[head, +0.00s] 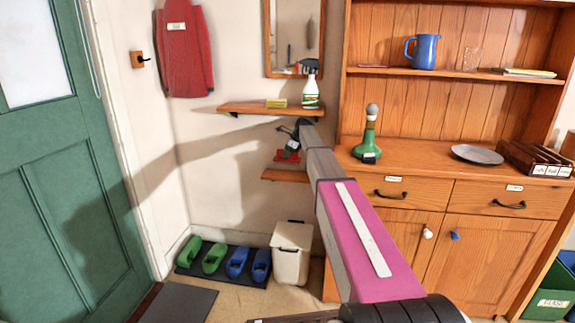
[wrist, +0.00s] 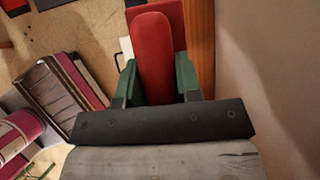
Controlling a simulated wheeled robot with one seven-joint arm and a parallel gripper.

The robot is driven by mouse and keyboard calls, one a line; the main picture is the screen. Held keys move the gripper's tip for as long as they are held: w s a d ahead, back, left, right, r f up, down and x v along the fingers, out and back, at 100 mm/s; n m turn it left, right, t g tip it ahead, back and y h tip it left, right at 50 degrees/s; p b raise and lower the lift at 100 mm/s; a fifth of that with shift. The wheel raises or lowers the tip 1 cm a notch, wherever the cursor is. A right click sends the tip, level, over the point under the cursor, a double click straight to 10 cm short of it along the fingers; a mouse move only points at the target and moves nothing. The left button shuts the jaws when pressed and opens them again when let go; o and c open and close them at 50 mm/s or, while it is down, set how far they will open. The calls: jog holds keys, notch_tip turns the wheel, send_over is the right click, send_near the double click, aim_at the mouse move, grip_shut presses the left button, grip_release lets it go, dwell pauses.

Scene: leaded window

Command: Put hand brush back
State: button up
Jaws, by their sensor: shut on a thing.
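The hand brush (wrist: 153,50) is red, with a rounded handle and a wider flat part beyond it. In the wrist view my gripper (wrist: 157,88) is shut on its handle, one green finger on each side. In the head view the brush (head: 285,155) shows as a small red patch just above the small lower wall shelf (head: 283,175). My gripper (head: 292,143) there is partly hidden behind my arm. I cannot tell whether the brush touches the shelf. A wooden edge (wrist: 200,45) runs close along the brush's right side in the wrist view.
Above is a wall shelf (head: 240,107) with a spray bottle (head: 311,88) and a yellow sponge (head: 276,103). A white bin (head: 291,255) stands below, beside slippers on a mat (head: 190,268). A wooden dresser (head: 440,230) with a green bottle-like object (head: 367,140) stands close to the right.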

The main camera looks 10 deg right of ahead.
jog(key=shift+w+d, duration=0.2)
jog(key=shift+w, duration=0.45)
jog(key=shift+w+d, duration=0.15)
jog(key=shift+w, duration=0.45)
notch_tip(320, 180, down, 2)
jog(key=shift+s+f, duration=0.1)
jog(key=shift+f, duration=0.05)
jog(key=shift+d+f, duration=0.1)
jog(key=shift+f, duration=2.25)
jog(key=o, duration=0.8)
jog(key=shift+f, duration=0.15)
jog(key=shift+o, duration=0.2)
jog(key=v, duration=0.7)
jog(key=shift+r, duration=0.4)
